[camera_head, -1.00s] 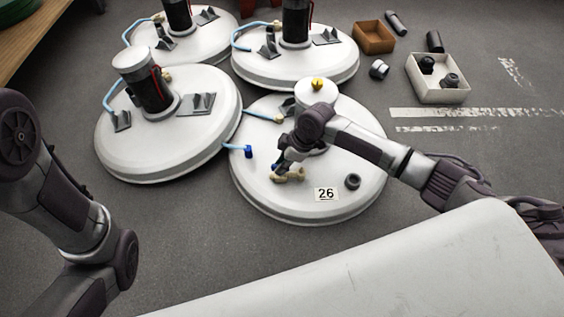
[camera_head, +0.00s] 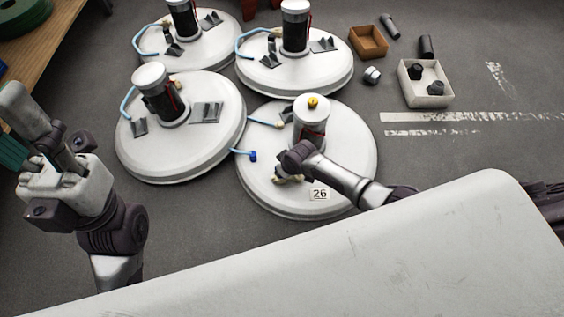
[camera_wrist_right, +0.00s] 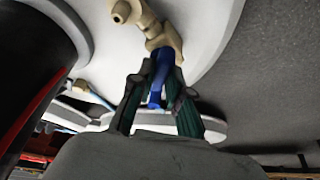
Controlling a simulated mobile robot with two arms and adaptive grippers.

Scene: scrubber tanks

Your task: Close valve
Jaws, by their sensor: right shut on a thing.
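The tan valve (camera_wrist_right: 155,28) with a blue handle (camera_wrist_right: 161,65) sits on the round white tank lid (camera_head: 345,125) marked 26. In the right wrist view, my right gripper (camera_wrist_right: 158,92) has its two dark green fingers closed around the blue handle, just below the tan body. My left gripper (camera_head: 14,150) is raised at the left edge, away from the lids. Its fingers are partly cut off and their opening is unclear.
Several other white lids stand behind and left, with dark cylinders and blue hoses. A hose with a blue end (camera_head: 252,156) lies at the near lid's left. A brown box (camera_head: 368,42) and a white box (camera_head: 428,98) sit at right.

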